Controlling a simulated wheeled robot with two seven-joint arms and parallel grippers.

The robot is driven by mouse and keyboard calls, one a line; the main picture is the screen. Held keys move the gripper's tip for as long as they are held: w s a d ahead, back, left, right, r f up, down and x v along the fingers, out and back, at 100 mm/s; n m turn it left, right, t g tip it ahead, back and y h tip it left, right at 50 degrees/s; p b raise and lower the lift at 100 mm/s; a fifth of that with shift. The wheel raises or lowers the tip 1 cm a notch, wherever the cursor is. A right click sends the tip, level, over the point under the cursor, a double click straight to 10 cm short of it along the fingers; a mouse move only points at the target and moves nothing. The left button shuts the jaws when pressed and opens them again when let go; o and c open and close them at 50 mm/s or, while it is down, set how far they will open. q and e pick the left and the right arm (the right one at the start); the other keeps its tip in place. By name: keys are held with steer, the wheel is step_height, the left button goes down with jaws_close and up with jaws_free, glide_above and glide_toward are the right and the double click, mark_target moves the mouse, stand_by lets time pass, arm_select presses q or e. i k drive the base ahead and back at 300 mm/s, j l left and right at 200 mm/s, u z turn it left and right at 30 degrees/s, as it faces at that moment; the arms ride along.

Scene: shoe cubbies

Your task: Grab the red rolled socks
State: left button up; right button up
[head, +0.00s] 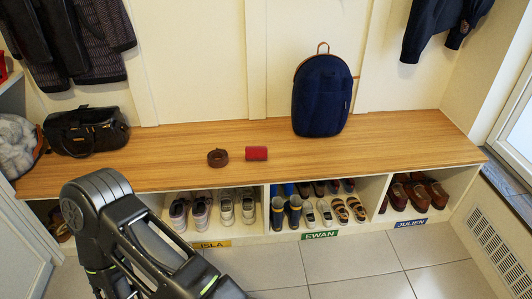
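The red rolled socks (257,153) lie on the wooden bench top (400,140) near its middle, as a small red cylinder on its side. A brown coiled belt (217,158) lies just left of them, a small gap apart. One dark arm of mine rises at the lower left in the head view, well in front of the bench and apart from the socks. Its gripper is not visible in the frame. My other arm and gripper are not in view. Nothing touches the socks except the bench.
A navy backpack (321,96) stands on the bench right of the socks. A black bag (86,131) sits at the left end. Cubbies below hold several shoes, with name labels such as the green one (320,234). The bench top around the socks' front is clear.

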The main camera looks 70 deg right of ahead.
mark_target(252, 153)
steer(key=z, duration=3.05)
steer(key=k+j, duration=0.1)
steer(key=j, duration=1.4)
